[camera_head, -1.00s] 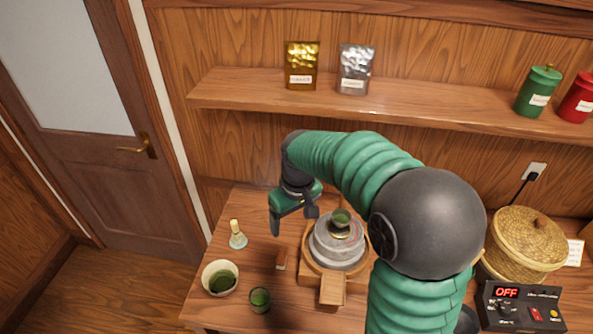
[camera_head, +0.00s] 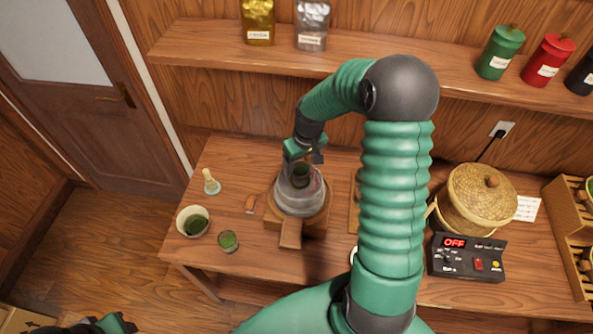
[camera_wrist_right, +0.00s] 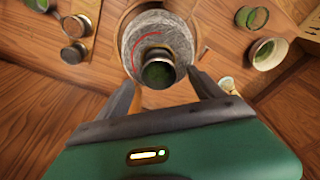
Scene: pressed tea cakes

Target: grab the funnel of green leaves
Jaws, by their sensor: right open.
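The funnel of green leaves (camera_head: 300,174) is a small dark cup on top of the grey stone mill (camera_head: 299,200). In the right wrist view the funnel (camera_wrist_right: 157,70) shows from above, with green leaves inside its round rim. My right gripper (camera_head: 303,158) is just above and behind the funnel in the head view. In the right wrist view my right gripper (camera_wrist_right: 162,80) is open, its two fingers on either side of the funnel's near part. I cannot tell whether they touch it. Part of my left arm's end (camera_head: 112,323) shows at the bottom left; its jaws are unclear.
A whisk on a stand (camera_head: 210,182), a bowl of green powder (camera_head: 193,222) and a green glass (camera_head: 228,241) stand left of the mill. A woven basket (camera_head: 478,198) and a control box (camera_head: 466,258) are at the right. A shelf (camera_head: 380,60) runs behind.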

